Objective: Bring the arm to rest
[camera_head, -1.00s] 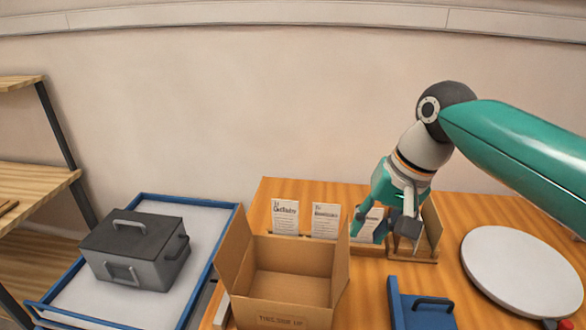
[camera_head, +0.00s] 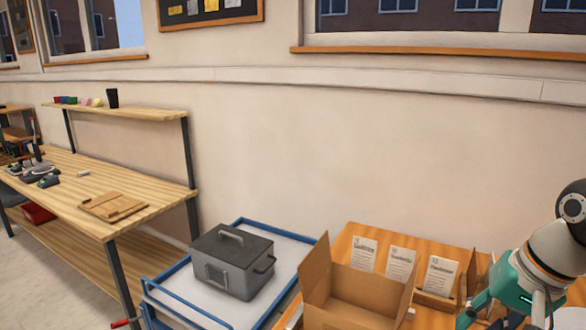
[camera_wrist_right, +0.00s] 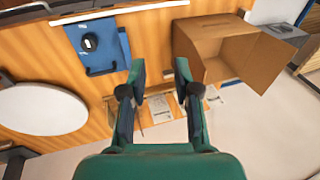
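My right arm comes in at the lower right of the head view, its gripper (camera_head: 508,312) partly cut off by the bottom edge. In the right wrist view the two fingers of my right gripper (camera_wrist_right: 160,75) are apart, with nothing between them. The gripper is above the orange wooden table (camera_wrist_right: 145,40), between the open cardboard box (camera_wrist_right: 225,50) and the blue handled piece (camera_wrist_right: 98,45). My left gripper is in neither view.
Printed cards (camera_head: 400,263) stand behind the cardboard box (camera_head: 350,300). A grey lidded case (camera_head: 232,262) sits on a blue-railed cart (camera_head: 175,308). A wooden workbench (camera_head: 70,195) stands at left. A white round disc (camera_wrist_right: 42,107) lies on the table.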

